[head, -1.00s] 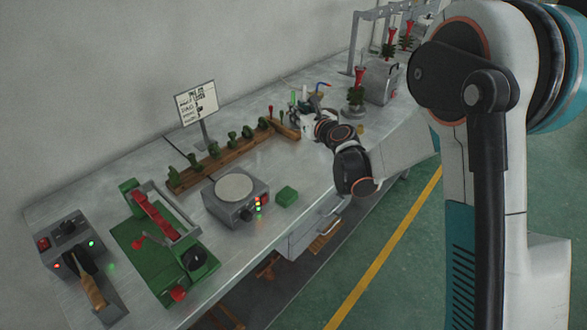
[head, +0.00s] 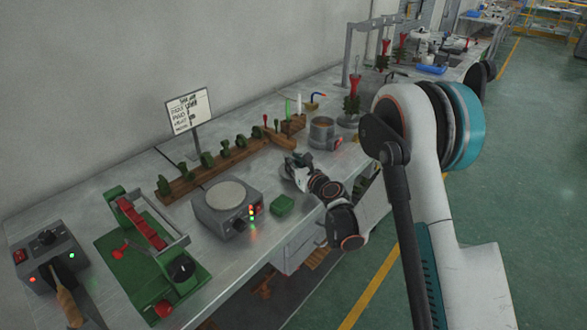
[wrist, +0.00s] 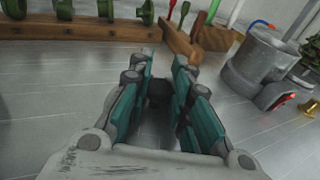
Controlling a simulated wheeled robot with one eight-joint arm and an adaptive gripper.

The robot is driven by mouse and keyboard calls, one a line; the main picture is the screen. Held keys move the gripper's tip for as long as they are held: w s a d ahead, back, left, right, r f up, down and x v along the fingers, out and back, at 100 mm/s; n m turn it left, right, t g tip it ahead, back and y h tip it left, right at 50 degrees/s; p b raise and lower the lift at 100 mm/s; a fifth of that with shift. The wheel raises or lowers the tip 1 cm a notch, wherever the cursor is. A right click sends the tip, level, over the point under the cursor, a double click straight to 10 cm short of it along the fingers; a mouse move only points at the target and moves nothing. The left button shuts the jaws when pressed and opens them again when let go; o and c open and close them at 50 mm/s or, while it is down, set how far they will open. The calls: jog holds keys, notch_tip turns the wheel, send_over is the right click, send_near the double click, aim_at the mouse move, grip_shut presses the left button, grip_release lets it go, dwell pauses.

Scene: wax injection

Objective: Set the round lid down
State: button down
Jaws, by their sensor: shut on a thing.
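My gripper (head: 293,166) is low over the bench's front part, to the left of the metal pot (head: 322,131). In the wrist view my gripper (wrist: 163,82) has its teal fingers closed around a small dark piece (wrist: 158,90), which looks like the round lid's knob. The lid's disc is mostly hidden by the fingers, and I cannot tell whether it touches the bench. The pot stands uncovered, with brownish contents showing; it also shows at the right of the wrist view (wrist: 262,58).
A wooden rack (head: 213,170) with green pieces runs behind my gripper. A small brass bell (wrist: 308,106) is at the wrist view's right edge. Bare bench lies around my fingers.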

jog(key=shift+f, duration=0.7)
jog(key=shift+f, duration=0.1)
jog(key=c, duration=1.4)
grip_release()
jog(key=shift+s+d+r, duration=0.2)
jog(key=shift+s, duration=0.05)
jog(key=v, duration=0.6)
jog(key=b+v, duration=0.1)
jog(key=v, duration=0.2)
jog(key=shift+s+d+f, duration=0.1)
jog(key=shift+s+f, duration=0.1)
jog(key=shift+f, duration=0.05)
jog(key=shift+b+v, duration=0.65)
jog(key=shift+v, duration=0.35)
